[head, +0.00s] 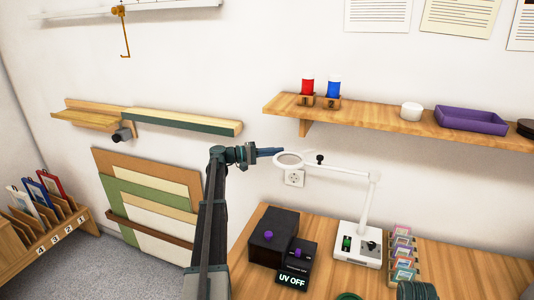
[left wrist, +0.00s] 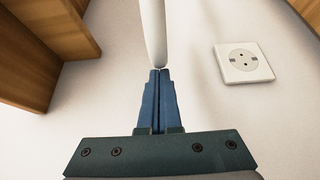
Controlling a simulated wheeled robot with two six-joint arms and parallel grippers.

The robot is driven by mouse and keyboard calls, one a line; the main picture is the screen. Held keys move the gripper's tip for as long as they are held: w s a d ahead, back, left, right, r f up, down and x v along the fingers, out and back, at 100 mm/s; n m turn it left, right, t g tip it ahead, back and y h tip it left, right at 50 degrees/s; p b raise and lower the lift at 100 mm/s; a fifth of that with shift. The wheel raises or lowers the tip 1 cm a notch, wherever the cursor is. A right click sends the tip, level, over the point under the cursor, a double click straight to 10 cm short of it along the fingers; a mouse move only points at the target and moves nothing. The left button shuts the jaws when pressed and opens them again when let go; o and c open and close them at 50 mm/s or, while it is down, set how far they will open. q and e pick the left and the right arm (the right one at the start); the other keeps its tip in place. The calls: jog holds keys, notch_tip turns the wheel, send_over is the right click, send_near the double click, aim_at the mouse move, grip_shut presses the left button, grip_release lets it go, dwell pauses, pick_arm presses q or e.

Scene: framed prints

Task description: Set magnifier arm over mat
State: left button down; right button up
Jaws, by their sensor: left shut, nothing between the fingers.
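The white magnifier stands on the wooden table, its base (head: 358,243) carrying an upright post (head: 368,205). Its arm (head: 340,168) reaches left from the post top and ends in a round lens (head: 289,160). A black knob (head: 319,159) sits on the arm near the lens. My left gripper (head: 282,152) is shut and empty, its blue fingertips at the lens's far left edge. In the left wrist view, the shut fingertips (left wrist: 160,72) are at the end of a white part (left wrist: 152,32); contact is unclear. I cannot make out a mat.
A dark box (head: 273,236) and a "UV OFF" unit (head: 297,262) stand left of the magnifier base. A rack of small framed prints (head: 402,252) stands right of it. A wall shelf (head: 390,120) is above. A wall socket (head: 294,178) is below the lens.

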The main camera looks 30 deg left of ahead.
pick_arm(q)
jog(key=shift+x, duration=1.65)
